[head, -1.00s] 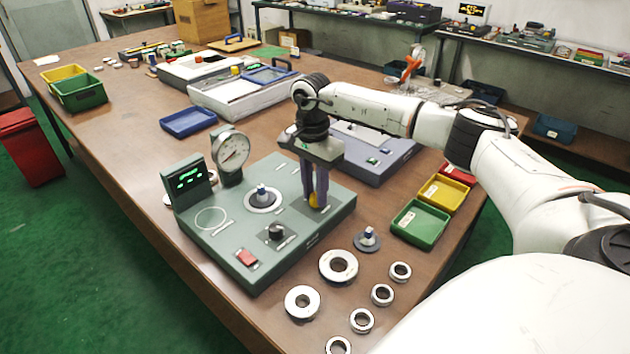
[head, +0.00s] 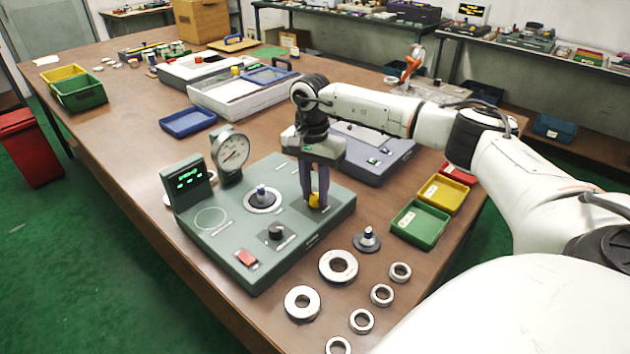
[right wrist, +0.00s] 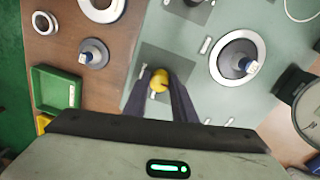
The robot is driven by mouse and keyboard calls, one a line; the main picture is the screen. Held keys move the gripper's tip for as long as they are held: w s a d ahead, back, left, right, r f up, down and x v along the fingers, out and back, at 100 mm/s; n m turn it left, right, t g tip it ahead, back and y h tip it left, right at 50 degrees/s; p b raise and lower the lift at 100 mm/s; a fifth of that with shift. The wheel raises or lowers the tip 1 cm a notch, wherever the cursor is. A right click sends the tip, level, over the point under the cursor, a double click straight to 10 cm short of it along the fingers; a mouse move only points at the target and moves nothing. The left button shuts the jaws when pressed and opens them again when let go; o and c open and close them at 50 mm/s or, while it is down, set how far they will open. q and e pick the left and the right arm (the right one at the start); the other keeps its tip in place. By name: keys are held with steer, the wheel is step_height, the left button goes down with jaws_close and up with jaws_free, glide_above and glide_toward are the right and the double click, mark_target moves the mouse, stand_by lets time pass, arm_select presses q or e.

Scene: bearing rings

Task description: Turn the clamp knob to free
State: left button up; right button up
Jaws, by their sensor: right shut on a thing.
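The yellow clamp knob (head: 314,200) stands on a dark square plate at the right side of the green-grey test fixture (head: 215,235). My right gripper (head: 315,203) points down over it, with its dark fingers shut on the knob. In the right wrist view the knob (right wrist: 159,80) shows between the fingertips (right wrist: 163,88); part of it is hidden by the fingers. The left gripper shows in neither view.
A spindle (head: 262,196), a black knob (head: 276,231), a red switch (head: 247,257), a dial gauge (head: 231,152) and a green display (head: 187,180) are on the fixture. Loose rings (head: 338,266) lie in front. Green, yellow and red trays (head: 419,224) stand at right.

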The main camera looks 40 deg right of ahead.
mark_target(314, 196)
steer(key=o, duration=1)
steer(key=shift+o, duration=0.2)
step_height(314, 196, up, 10)
steer(key=shift+w+r+b, duration=0.15)
steer(key=shift+r+b, duration=0.05)
steer(key=shift+b, duration=0.2)
steer(key=shift+a+f, duration=0.1)
